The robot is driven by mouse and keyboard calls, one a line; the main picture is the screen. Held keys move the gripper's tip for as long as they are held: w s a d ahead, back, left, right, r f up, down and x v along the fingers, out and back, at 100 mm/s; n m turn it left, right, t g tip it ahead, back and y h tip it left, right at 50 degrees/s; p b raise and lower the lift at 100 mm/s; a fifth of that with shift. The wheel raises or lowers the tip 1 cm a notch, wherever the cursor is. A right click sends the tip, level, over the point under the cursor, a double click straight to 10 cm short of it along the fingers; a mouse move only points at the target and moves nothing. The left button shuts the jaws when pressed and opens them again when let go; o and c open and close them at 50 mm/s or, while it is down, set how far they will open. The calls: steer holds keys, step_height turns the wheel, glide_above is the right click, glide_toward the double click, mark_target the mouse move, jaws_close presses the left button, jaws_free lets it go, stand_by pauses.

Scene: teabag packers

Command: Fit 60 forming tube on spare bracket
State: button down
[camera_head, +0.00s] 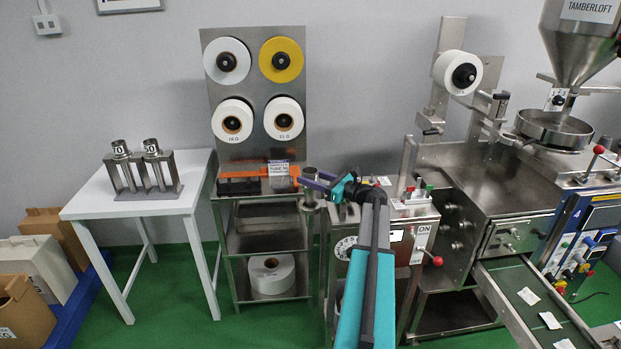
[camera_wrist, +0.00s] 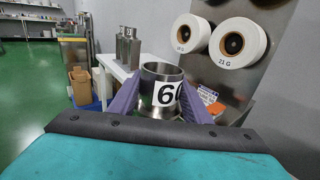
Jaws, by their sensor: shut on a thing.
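The 60 forming tube (camera_wrist: 157,76) is a short steel cylinder with a white label reading "60", cut off at its right by a finger in the wrist view. My gripper (camera_wrist: 162,103) has its purple fingers shut on it from both sides. In the head view my gripper (camera_head: 309,183) holds the upright tube (camera_head: 309,173) at the right front of the steel reel stand. A bracket on the white table carries two tubes, labelled 70 (camera_head: 120,148) and 50 (camera_head: 152,148). I cannot tell which fixture is the spare bracket.
The white table (camera_head: 90,205) stands left of the reel stand (camera_head: 256,130), which has several paper reels. A control cabinet (camera_head: 410,207) and the packing machine (camera_head: 480,160) stand to the right. Cartons (camera_head: 35,265) are at the lower left. Green floor lies free before the table.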

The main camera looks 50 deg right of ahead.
steer(key=shift+f+b, duration=0.55)
steer(key=shift+f, duration=0.65)
stand_by(0.4)
steer(key=shift+r, duration=0.25)
steer(key=shift+r+p, duration=0.4)
steer(key=shift+r, duration=0.05)
steer(key=shift+r+p, duration=3.8)
steer(key=shift+r, duration=2.85)
